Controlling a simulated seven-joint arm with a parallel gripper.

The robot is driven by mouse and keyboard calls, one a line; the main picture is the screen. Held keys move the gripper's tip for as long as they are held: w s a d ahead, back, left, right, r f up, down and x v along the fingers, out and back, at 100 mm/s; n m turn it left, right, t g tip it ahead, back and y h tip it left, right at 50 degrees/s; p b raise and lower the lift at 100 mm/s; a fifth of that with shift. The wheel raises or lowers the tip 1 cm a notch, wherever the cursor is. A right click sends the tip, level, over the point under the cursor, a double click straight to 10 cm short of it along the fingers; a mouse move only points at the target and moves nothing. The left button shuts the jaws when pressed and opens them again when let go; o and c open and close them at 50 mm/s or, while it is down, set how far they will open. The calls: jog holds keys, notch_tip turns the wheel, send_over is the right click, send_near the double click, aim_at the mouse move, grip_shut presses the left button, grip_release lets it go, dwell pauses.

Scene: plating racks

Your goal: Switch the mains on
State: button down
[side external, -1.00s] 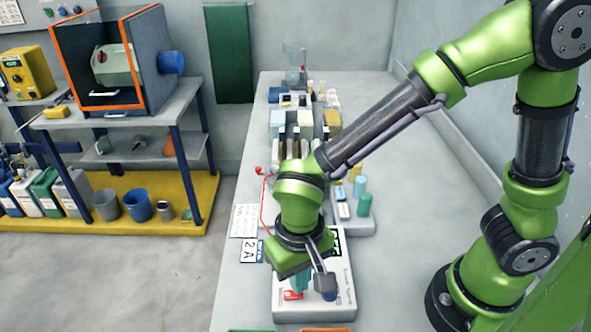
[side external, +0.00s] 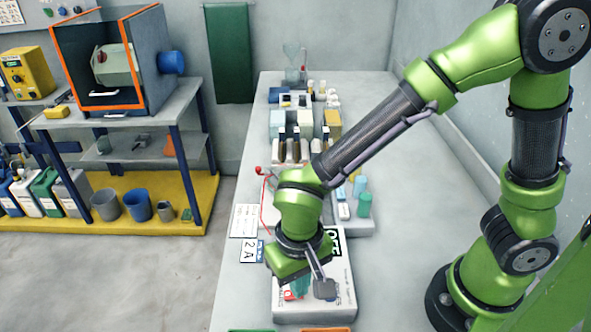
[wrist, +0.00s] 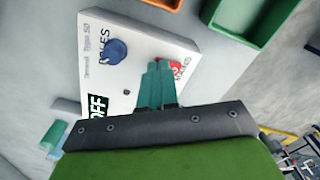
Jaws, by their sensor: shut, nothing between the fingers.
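A white control box (side external: 342,295) stands on the bench under my gripper. The wrist view shows its face (wrist: 140,52), with a blue knob (wrist: 114,51), a red mains switch (wrist: 176,67) and a display reading OFF (wrist: 97,106). The display also shows in the side view (side external: 333,243). My gripper (wrist: 158,68) is shut and empty, its teal fingertips right beside the red switch and partly covering it. Whether they touch it I cannot tell. In the side view the fingers (side external: 299,288) hang low over the box, and only a bit of red shows.
Orange (wrist: 165,3) and green (wrist: 248,20) trays lie beyond the box's near end. Bottles and small vessels (side external: 305,130) crowd the bench farther back. A card marked 2A (side external: 251,251) lies left of the box. The bench to the right is mostly clear.

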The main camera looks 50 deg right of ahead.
jog(key=shift+f, duration=0.2)
jog(key=shift+r, duration=3.55)
jog(key=shift+f+n, duration=0.15)
jog(key=shift+n, duration=0.35)
jog(key=d+r+m+t+y, duration=0.1)
jog(key=d+r+t, duration=0.2)
jog(key=d, duration=0.6)
jog(key=d+r+m+t+y, duration=0.1)
jog(key=d+r+t, duration=0.3)
jog(key=d+r, duration=0.4)
jog(key=shift+s+d+r, duration=0.3)
jog(key=shift+s+d, duration=0.1)
jog(key=shift+d, duration=0.4)
